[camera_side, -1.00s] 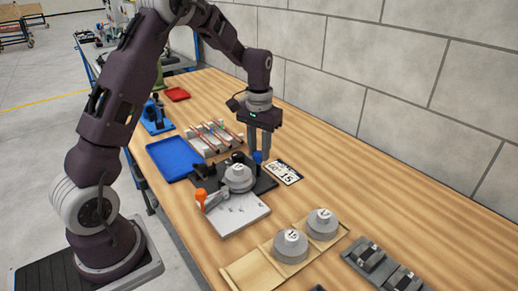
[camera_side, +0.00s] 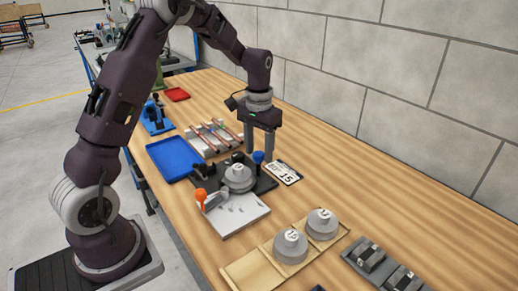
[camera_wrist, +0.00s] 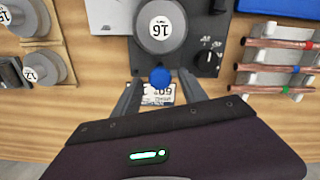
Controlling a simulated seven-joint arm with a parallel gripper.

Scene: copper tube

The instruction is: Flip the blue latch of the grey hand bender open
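The grey hand bender (camera_side: 264,184) stands on the bench, with a round grey former (camera_side: 238,180) marked 16 in the wrist view (camera_wrist: 160,27). The latch shows as a round blue knob (camera_side: 258,156) at the bender's back edge, also in the wrist view (camera_wrist: 160,77). The latch's arm below the knob is mostly hidden. My gripper (camera_side: 261,157) is over that back edge, fingers pointing down and apart. In the wrist view my fingertips (camera_wrist: 160,82) lie either side of the knob with gaps; nothing is gripped. Their exact height against the knob is unclear.
A white plate (camera_side: 238,214) and an orange-knobbed handle (camera_side: 201,195) are in front of the bender. A printed card (camera_side: 283,173) lies behind it. A tube rack (camera_side: 212,138) and blue tray (camera_side: 172,158) are left; a wooden tray (camera_side: 252,272) with two formers is right.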

